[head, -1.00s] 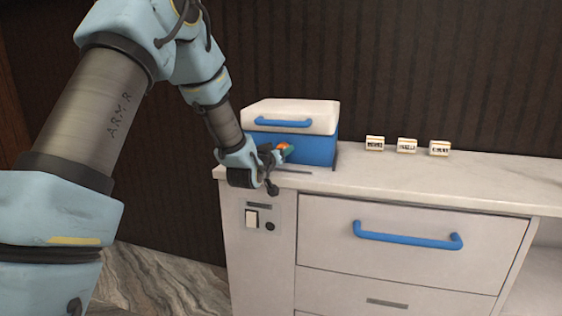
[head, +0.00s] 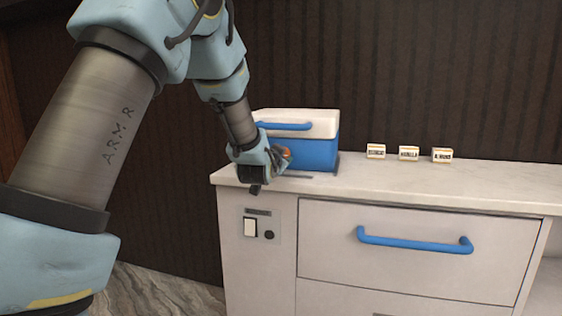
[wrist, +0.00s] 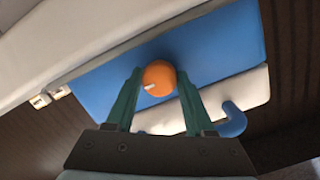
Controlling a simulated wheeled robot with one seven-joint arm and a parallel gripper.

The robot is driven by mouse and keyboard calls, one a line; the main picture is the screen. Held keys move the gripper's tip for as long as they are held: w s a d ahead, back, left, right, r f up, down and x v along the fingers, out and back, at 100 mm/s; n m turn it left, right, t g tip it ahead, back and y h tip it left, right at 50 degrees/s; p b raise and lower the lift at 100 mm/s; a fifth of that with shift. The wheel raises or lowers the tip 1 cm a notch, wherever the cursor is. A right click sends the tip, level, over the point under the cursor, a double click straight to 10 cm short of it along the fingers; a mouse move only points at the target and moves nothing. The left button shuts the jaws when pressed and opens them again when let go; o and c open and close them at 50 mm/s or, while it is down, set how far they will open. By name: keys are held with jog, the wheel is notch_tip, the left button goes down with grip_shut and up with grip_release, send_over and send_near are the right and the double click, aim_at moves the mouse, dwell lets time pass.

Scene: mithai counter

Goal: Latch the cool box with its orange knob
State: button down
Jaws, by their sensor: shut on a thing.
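The cool box (head: 310,154) is blue with a white lid (head: 318,120) and a blue lid handle (head: 285,126). It stands on the counter, and its lid is down. The orange knob (head: 286,153) is on its blue front, partly hidden by my gripper (head: 278,158) in the head view. In the wrist view the orange knob (wrist: 159,77) sits between the two green fingers of my gripper (wrist: 158,84), which is shut on it. A short white mark on the knob points to the left there.
Several small labelled blocks (head: 409,154) stand on the white counter (head: 460,187) to the right of the box. Below are a drawer with a blue handle (head: 414,241) and a switch panel (head: 260,227). The counter between the box and the blocks is clear.

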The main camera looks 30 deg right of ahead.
jog(key=shift+m, duration=0.4)
jog(key=c, duration=0.5)
grip_release()
jog(key=shift+c, duration=0.2)
jog(key=shift+s+a, duration=0.1)
jog(key=b+v, duration=0.1)
jog(key=v, duration=0.9)
jog(key=shift+s, duration=0.3)
jog(key=shift+a, duration=0.15)
